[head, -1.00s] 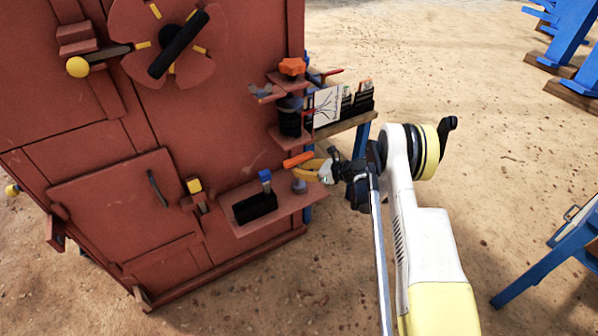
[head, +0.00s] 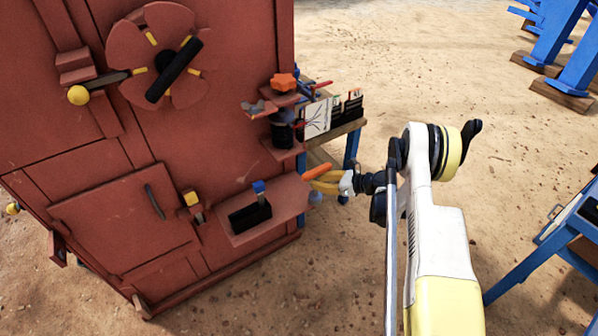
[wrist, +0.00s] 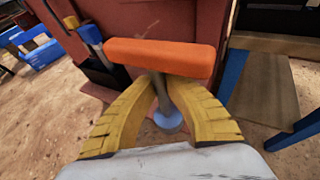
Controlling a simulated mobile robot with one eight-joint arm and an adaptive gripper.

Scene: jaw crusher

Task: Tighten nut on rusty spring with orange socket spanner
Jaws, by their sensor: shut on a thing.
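My gripper (head: 327,184) has its yellow fingers closed around the grey shaft of the orange socket spanner (head: 317,172), beside the right end of the lower red shelf (head: 285,196). In the wrist view, the spanner's orange handle (wrist: 160,55) lies crosswise beyond my gripper (wrist: 160,105). Its blue socket end (wrist: 168,121) hangs below, between the fingers. A dark coil-like part (head: 282,133), possibly the spring, stands between the upper brackets on the red machine. An orange knob-like piece (head: 284,82), possibly the nut, sits above it. Rust and fine detail are too small to tell.
A black holder (head: 250,216) with a blue-topped piece (head: 258,186) stands on the lower shelf. A table (head: 340,130) with a diagram card (head: 317,118) stands behind the brackets. A blue-legged table (head: 535,255) is at the right. Sandy ground lies open between.

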